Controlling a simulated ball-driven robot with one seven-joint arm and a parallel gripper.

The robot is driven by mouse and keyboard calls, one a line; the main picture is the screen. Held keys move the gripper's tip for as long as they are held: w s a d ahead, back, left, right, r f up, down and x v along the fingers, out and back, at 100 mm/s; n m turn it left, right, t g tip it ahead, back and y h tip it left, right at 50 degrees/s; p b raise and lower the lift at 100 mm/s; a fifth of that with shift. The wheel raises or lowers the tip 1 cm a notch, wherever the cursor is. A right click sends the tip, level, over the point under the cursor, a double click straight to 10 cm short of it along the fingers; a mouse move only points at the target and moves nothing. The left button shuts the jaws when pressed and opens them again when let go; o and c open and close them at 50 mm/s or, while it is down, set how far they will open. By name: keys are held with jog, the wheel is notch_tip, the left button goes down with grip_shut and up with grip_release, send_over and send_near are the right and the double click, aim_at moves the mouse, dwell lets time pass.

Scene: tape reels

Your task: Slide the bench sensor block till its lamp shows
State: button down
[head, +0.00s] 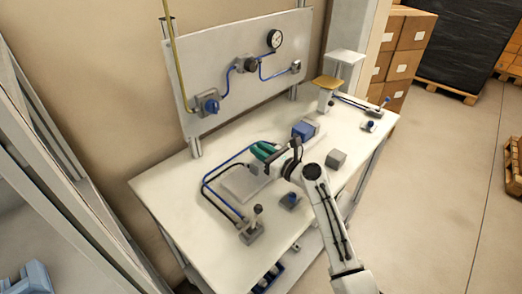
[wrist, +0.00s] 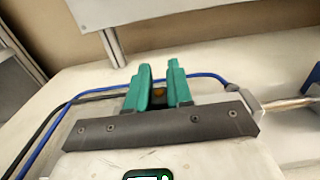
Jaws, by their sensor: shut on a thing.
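My gripper (wrist: 158,84) shows two teal fingers in the wrist view, standing close together with a narrow gap. It is shut on a small dark block (wrist: 158,96) between the fingers, likely the sensor block. A dull orange-brown spot shows on it; I cannot tell whether this is its lamp or whether it is lit. Most of the block is hidden by the fingers and the dark gripper bar. In the head view the teal fingers (head: 264,150) are low over the middle of the bench (head: 170,190), and the block cannot be made out.
Blue and black hoses (head: 207,182) run left of my gripper to a small lever valve (head: 251,228). A blue block (head: 305,130) and a grey block (head: 336,159) stand to the right. A metal rod (wrist: 285,103) lies right of the fingers. An upright panel (head: 225,65) backs the bench.

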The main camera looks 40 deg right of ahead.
jog(key=shift+d, duration=0.1)
jog(key=d, duration=0.2)
jog(key=shift+d, duration=0.3)
jog(key=c, duration=1.1)
grip_release()
jog(key=s+b, duration=0.1)
jog(key=s, duration=0.9)
jog(key=shift+s+d, duration=0.15)
jog(key=shift+s, duration=0.2)
